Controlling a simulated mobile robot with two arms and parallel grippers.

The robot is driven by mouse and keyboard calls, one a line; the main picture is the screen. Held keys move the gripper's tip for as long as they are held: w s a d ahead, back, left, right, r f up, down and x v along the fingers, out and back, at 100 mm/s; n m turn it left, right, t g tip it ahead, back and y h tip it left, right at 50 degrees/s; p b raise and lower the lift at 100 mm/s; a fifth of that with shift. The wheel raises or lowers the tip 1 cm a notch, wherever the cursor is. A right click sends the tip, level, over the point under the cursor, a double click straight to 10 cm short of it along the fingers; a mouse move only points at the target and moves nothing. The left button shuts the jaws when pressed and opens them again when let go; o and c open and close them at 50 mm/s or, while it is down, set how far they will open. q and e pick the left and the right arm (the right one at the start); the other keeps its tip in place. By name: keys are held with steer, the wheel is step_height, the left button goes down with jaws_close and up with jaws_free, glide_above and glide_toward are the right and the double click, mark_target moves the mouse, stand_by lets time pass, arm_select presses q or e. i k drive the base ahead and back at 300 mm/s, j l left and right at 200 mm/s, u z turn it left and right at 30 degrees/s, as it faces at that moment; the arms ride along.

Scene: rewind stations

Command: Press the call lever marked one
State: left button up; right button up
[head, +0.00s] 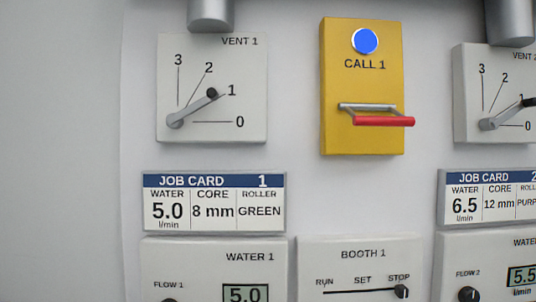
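The yellow call box (336,125) marked "CALL 1" is on the white wall panel, right of the middle in the head view. Its call lever (384,121) has a red bar handle on grey metal arms and sticks out from the lower half of the box. A round blue light (365,41) with a pale rim shows above the label. Neither of my grippers is in view, and nothing touches the lever.
Left of the call box is the VENT 1 dial (195,108), its pointer at 1. Another vent dial (503,125) is at the right edge. Below are job card 1 (214,201), the WATER 1 panel (200,270) and the BOOTH 1 slider (401,291) at STOP. Grey pipes hang above.

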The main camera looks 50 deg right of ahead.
mark_target(400, 119)
steer(key=z, duration=2.25)
